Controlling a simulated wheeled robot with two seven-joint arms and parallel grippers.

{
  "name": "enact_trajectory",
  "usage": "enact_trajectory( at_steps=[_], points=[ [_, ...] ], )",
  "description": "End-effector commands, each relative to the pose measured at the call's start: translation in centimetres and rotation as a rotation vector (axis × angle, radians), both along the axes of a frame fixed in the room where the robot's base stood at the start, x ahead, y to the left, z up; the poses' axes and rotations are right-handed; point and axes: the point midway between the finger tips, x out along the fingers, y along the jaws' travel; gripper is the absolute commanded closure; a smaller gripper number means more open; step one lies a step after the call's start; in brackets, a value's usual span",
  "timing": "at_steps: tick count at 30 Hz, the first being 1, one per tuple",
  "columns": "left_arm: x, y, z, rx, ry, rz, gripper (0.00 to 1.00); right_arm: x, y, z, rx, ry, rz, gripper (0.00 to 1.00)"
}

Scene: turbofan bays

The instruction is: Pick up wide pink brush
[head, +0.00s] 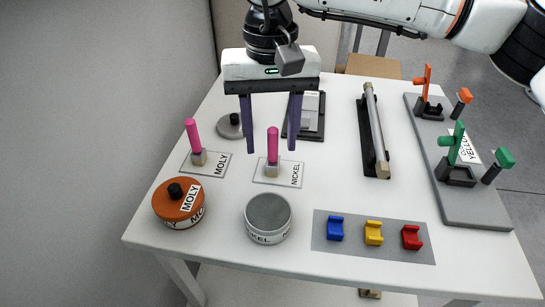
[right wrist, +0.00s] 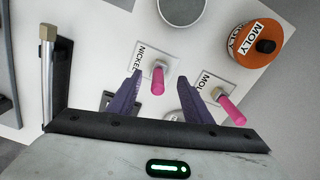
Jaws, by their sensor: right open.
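Two pink-handled brushes stand upright on labelled cards. One pink brush (head: 272,145) is on the NICKEL card (head: 291,174); the other pink brush (head: 193,133) is on the MOLY card (head: 214,165) to its left. I cannot tell for sure which is the wide one. My right gripper (head: 271,151) is open and points down, its two purple fingers on either side of the NICKEL brush's handle in the head view. In the right wrist view, that brush (right wrist: 157,80) also shows between the fingers, and the MOLY brush (right wrist: 231,109) lies outside them. My left gripper is not in view.
An orange MOLY tin (head: 170,208) and a grey NICKEL tin (head: 268,215) stand in front of the cards. A mat (head: 326,246) holds blue, yellow and red blocks. A rod on a dark holder (head: 370,150) and a grey board (head: 480,205) with orange and green parts stand right.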

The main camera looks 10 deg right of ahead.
Motion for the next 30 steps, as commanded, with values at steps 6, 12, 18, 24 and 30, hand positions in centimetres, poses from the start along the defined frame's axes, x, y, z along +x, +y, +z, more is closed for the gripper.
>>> enact_trajectory(
  at_steps=[6,12,18,24,30],
  points=[
    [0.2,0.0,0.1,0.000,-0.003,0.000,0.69,-0.4,-0.4,-3.3,-0.003,0.003,0.000,0.55],
    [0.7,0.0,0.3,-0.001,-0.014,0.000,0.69,-0.3,-0.3,-4.9,0.000,0.001,0.000,0.55],
    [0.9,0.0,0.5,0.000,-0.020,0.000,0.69,-0.3,-0.3,-4.9,0.000,0.001,-0.001,0.55],
    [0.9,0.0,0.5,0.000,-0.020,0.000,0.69,-0.3,-0.3,-4.9,0.000,0.001,-0.001,0.87],
    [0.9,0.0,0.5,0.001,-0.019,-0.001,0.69,-0.3,-0.3,-4.9,0.000,0.001,-0.001,1.00]
  ],
)
